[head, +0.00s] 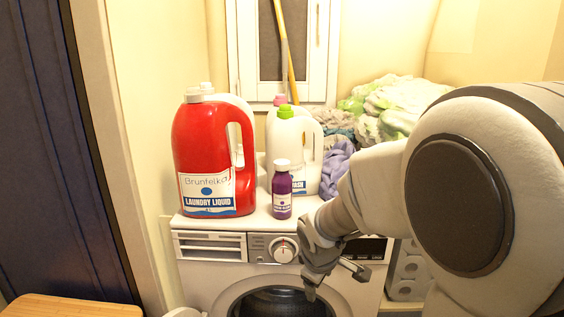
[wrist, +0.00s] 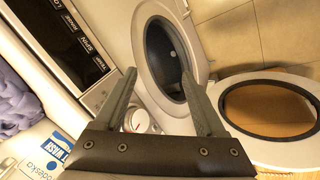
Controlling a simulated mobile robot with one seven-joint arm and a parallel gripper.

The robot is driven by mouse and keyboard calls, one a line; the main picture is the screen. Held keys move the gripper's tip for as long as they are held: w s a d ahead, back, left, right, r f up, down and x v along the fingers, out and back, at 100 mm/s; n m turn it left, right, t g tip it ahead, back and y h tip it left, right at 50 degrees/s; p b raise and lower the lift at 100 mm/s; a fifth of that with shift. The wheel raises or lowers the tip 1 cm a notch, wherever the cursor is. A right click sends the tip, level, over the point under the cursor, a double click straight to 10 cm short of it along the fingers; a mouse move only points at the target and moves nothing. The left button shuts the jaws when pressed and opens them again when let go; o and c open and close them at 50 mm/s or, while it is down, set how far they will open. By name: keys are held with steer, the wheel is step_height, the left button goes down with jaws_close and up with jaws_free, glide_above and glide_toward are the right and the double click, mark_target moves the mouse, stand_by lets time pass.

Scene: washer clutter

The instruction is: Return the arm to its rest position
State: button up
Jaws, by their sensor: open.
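My gripper (head: 330,280) is in front of the washer's upper front in the head view, right of the dial and above the drum opening. In the wrist view my gripper (wrist: 160,100) has its two fingers spread apart, with nothing held between them. The washer (head: 215,280) is white, with a control panel and a round drum opening (wrist: 168,55). The round dial (wrist: 137,121) shows between the fingers in the wrist view. My arm comes in from the right side of the head view and hides part of the scene there.
On the washer top stand a red laundry jug (head: 205,150), a purple bottle (head: 282,192) and a white jug (head: 290,140). Piled clothes (head: 390,105) lie behind. The open round door (wrist: 270,105) juts out. Paper rolls (head: 408,268) stand at right; a wooden surface (head: 70,306) is at lower left.

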steer(key=s+d+r+m, duration=0.2)
steer(key=s+r+m, duration=0.15)
steer(key=s, duration=0.35)
steer(key=s+d+r+m+t+y, duration=0.1)
steer(key=s+d+r+m, duration=0.15)
steer(key=s+r, duration=0.4)
steer(key=s+d+r+m, duration=0.1)
steer(key=s+r+m, duration=0.25)
steer(key=s, duration=0.45)
step_height(320, 180, up, 23)
steer(key=m+p, duration=0.1)
steer(key=p, duration=2.2)
steer(key=shift+s+p, duration=0.25)
steer(key=shift+p, duration=0.15)
